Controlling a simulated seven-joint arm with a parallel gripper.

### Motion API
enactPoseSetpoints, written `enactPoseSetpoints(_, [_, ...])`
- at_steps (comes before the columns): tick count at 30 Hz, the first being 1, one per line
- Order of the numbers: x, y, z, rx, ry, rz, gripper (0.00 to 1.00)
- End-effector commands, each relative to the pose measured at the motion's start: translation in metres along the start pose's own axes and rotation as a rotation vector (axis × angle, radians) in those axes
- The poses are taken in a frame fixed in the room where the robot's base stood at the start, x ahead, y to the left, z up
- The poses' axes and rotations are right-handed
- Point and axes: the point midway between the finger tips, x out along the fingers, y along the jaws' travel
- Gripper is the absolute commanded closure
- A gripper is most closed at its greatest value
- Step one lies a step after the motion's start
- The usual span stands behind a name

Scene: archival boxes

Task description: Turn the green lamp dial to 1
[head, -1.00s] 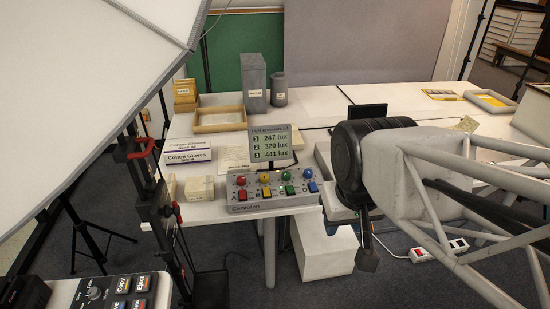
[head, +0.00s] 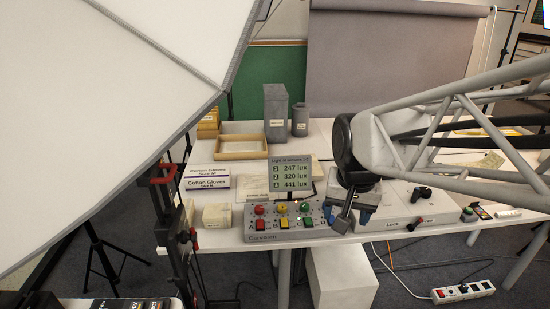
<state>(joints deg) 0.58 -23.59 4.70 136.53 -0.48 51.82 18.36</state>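The control box (head: 285,236) is grey and stands at the table's front edge. It has a row of round dials above a row of coloured blocks. The green dial (head: 305,207) is right of the yellow dial (head: 282,207) and the red dial (head: 259,210). Its pointer setting is too small to read. A green block marked C (head: 307,221) lies below it. My gripper (head: 345,218) points down at the box's right end, right of the green dial and apart from it in the picture. It hides the blue dial. Its finger gap is unclear.
A display (head: 290,173) behind the box reads 247, 320 and 441 lux. A white box marked Lock (head: 395,224) stands to the right. Small pale boxes (head: 217,215) and a Cotton Gloves sign (head: 206,182) stand left. A big white softbox panel (head: 100,100) fills the upper left.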

Motion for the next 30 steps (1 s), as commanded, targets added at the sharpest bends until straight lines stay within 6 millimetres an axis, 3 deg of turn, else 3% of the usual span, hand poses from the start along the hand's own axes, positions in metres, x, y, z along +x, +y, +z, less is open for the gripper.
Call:
enactPoseSetpoints(17, [0.049,-0.037,-0.115,0.321,-0.05,0.024,0.36])
enactPoseSetpoints(30, [0.108,-0.062,-0.196,0.566,-0.08,0.051,0.36])
